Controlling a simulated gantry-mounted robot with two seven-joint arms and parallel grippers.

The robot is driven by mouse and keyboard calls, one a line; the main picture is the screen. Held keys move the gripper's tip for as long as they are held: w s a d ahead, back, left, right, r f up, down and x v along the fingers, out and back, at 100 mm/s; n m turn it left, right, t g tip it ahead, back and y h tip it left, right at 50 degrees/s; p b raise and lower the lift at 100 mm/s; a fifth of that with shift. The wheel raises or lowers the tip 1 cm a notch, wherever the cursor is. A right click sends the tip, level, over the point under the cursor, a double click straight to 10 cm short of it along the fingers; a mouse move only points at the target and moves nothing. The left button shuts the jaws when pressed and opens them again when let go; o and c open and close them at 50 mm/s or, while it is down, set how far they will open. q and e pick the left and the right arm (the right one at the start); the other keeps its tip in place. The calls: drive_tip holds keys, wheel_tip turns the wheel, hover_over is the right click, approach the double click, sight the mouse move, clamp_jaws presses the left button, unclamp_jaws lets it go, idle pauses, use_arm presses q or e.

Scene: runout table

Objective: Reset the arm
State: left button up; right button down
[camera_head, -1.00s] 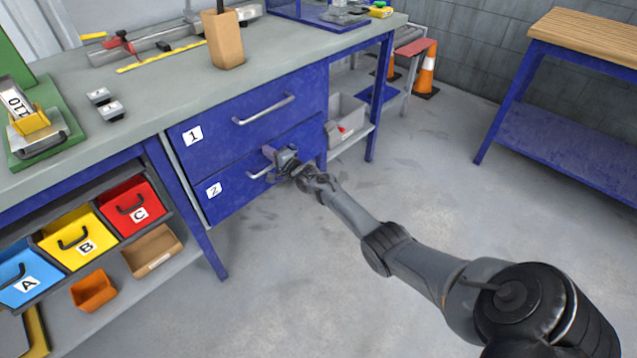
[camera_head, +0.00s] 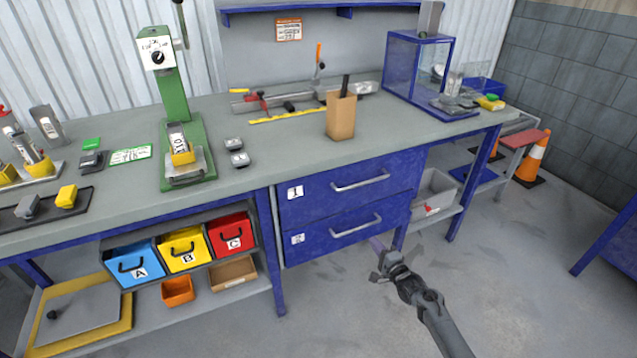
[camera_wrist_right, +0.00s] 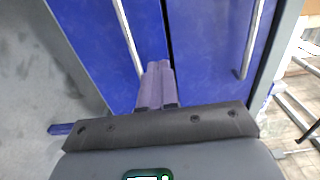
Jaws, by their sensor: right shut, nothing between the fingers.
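My right gripper (camera_head: 377,245) is in front of the lower right part of drawer 2 (camera_head: 310,248) in the head view, apart from its handle. In the right wrist view its two fingers (camera_wrist_right: 157,82) are together with nothing between them, pointing at the blue drawer fronts. Drawer 1 (camera_head: 314,206) sits above drawer 2, and both look closed. The handle of drawer 2 (camera_head: 357,226) is free. My left gripper is not in view.
The workbench (camera_head: 250,185) has a green press (camera_head: 170,110) and a brown holder (camera_head: 341,116) on top. Bins A (camera_head: 135,263), B and C hang below on the left. A grey crate (camera_head: 433,190) is on the right shelf. The floor (camera_head: 510,290) at the front right is clear.

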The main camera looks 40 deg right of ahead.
drive_tip(key=s+a+f+n+g+y+p, duration=0.1)
drive_tip(key=s+a+f+g+p, duration=0.1)
drive_tip(key=s+a+f+p, duration=0.25)
drive_tip(key=s+a+r+n+g+y+p, duration=0.2)
drive_tip(key=s+a+r+n+p, duration=0.3)
drive_tip(key=a, duration=0.6)
drive_tip(key=s+a+r+n+g+y+p, duration=0.15)
drive_tip(key=s+a+r+p, duration=0.35)
drive_tip(key=a, duration=0.5)
drive_tip(key=s+a+r+n+g+p, duration=0.35)
drive_tip(key=s+a+r+n, duration=0.5)
drive_tip(key=a+r, duration=0.3)
drive_tip(key=s+r+n+g+b, duration=0.1)
drive_tip(key=s+r+n+g, duration=0.4)
drive_tip(key=s, duration=0.2)
wheel_tip(320, 180, up, 37)
drive_tip(key=n+p, duration=0.1)
drive_tip(key=p, duration=3.7)
drive_tip(key=shift+s+d+n, duration=0.3)
drive_tip(key=shift+s, duration=0.15)
